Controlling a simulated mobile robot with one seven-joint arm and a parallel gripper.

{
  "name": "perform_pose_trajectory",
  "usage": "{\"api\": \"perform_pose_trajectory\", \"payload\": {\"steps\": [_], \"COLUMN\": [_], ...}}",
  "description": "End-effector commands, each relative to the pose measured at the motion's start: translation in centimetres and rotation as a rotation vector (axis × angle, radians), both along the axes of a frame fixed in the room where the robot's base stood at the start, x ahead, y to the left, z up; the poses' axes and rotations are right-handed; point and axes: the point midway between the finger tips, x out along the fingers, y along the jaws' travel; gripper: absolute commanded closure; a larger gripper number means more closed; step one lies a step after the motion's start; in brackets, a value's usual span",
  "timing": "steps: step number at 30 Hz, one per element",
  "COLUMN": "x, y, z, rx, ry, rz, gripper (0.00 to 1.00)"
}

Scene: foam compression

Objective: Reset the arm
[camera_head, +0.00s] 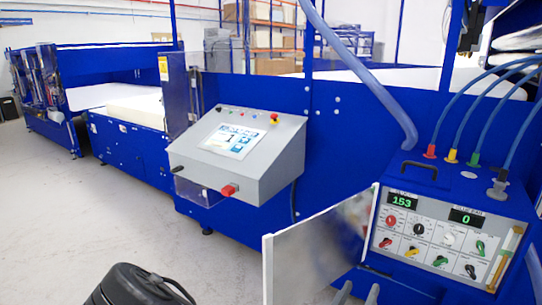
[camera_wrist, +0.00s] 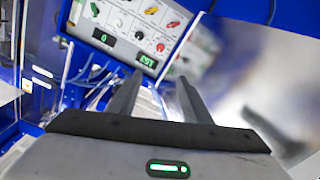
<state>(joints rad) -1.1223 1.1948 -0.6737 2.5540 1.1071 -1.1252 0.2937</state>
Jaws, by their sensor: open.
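My gripper (camera_wrist: 159,76) is open and empty. Its two dark fingers stand apart in the wrist view, with nothing visible between them. In the head view the fingertips of my gripper (camera_head: 359,287) just show at the bottom edge, in front of the blue control box. The control box (camera_head: 395,288) carries a panel of coloured knobs (camera_head: 432,238) and two green displays reading 153 and 0. The panel also shows upside down in the wrist view (camera_wrist: 140,30), beyond the fingertips.
The box's hinged door (camera_head: 315,262) stands open to the left, close to the fingers. Several blue hoses (camera_head: 452,108) plug into the box top. A grey touchscreen console (camera_head: 240,150) is mounted on the blue machine behind. Grey floor (camera_head: 60,220) is clear at left.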

Motion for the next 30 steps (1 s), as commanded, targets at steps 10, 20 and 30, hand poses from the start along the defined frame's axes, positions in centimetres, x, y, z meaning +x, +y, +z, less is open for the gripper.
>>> {"api": "perform_pose_trajectory", "payload": {"steps": [10,20,30], "x": [-1.1,-1.7,-5.2], "y": [1.3,10.5,14.4], "z": [-5.8,-3.2,12.6], "rx": [0.406,0.902,1.009], "ry": [0.271,0.606,0.816], "rz": [-0.132,-0.036,0.306], "gripper": [0.55,0.55,0.55]}}
